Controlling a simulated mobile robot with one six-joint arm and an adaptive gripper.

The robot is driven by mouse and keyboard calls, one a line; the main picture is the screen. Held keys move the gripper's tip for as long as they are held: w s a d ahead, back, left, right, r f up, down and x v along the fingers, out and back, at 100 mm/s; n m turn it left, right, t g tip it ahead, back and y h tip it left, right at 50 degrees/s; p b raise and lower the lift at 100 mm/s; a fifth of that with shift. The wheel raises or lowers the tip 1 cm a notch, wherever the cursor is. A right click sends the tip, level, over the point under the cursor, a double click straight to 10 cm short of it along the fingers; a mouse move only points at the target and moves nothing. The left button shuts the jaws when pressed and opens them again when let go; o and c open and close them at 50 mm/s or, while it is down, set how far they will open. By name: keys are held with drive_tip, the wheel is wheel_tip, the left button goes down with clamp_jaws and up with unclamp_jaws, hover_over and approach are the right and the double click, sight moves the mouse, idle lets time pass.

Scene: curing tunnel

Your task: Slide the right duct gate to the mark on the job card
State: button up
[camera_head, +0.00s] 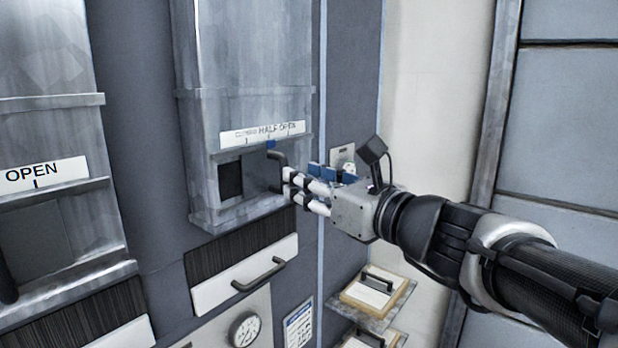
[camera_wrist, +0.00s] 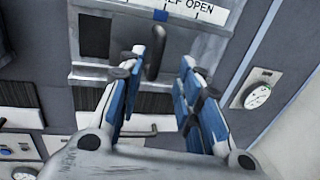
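The right duct gate (camera_head: 262,172) is a grey plate in the metal duct's slot, with a dark opening to its left. Its upright dark handle (camera_head: 278,172) also shows in the wrist view (camera_wrist: 155,52). A blue pointer (camera_head: 271,144) sits under the label strip (camera_head: 263,132), close to the HALF mark. My gripper (camera_head: 293,184) is at the handle. In the wrist view its blue-padded fingers (camera_wrist: 162,58) are apart, with the handle between or just beyond their tips; contact is not clear. A small card (camera_head: 298,325) hangs below right; its text is unreadable.
A left duct (camera_head: 42,100) carries a strip reading OPEN. Below the right gate are a drawer with a bar handle (camera_head: 258,274) and a round gauge (camera_head: 245,330). Another gauge (camera_wrist: 257,96) is right of my gripper. Shelves with handled trays (camera_head: 372,292) stand lower right.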

drive_tip(key=v, duration=0.7)
drive_tip(key=shift+s, duration=0.25)
drive_tip(key=s+a+f+n+g+h+b, duration=0.15)
drive_tip(key=s+f+n+b, duration=0.3)
drive_tip(key=f, duration=0.55)
drive_tip(key=s+f+n+g+h+b, duration=0.1)
drive_tip(key=s+f+n+g+b, duration=0.3)
drive_tip(key=f, duration=0.6)
drive_tip(key=s+a+f+n+g+h+b, duration=0.1)
drive_tip(key=s+f+n+b, duration=0.2)
drive_tip(key=f+n+b, duration=0.5)
drive_tip(key=s+d+f+n+h+b, duration=0.2)
drive_tip(key=s+d+f+n+b, duration=0.1)
drive_tip(key=f, duration=0.6)
drive_tip(key=s+d+f+n+g+h+b, duration=0.1)
drive_tip(key=s+d+f+n+h+b, duration=0.2)
drive_tip(key=f, duration=0.7)
drive_tip(key=s+d+f+n+g+h+b, duration=0.1)
drive_tip(key=s+d+f+n+h+b, duration=0.2)
drive_tip(key=f, duration=0.7)
drive_tip(key=s+d+n+b, duration=0.1)
drive_tip(key=d+n+b, duration=0.1)
drive_tip(key=d+b, duration=0.1)
drive_tip(key=shift+d+f+b, duration=0.25)
drive_tip(key=shift+d+b, duration=0.1)
drive_tip(key=shift+b, duration=0.2)
drive_tip(key=shift+a+g, duration=0.15)
drive_tip(key=shift+g, duration=0.1)
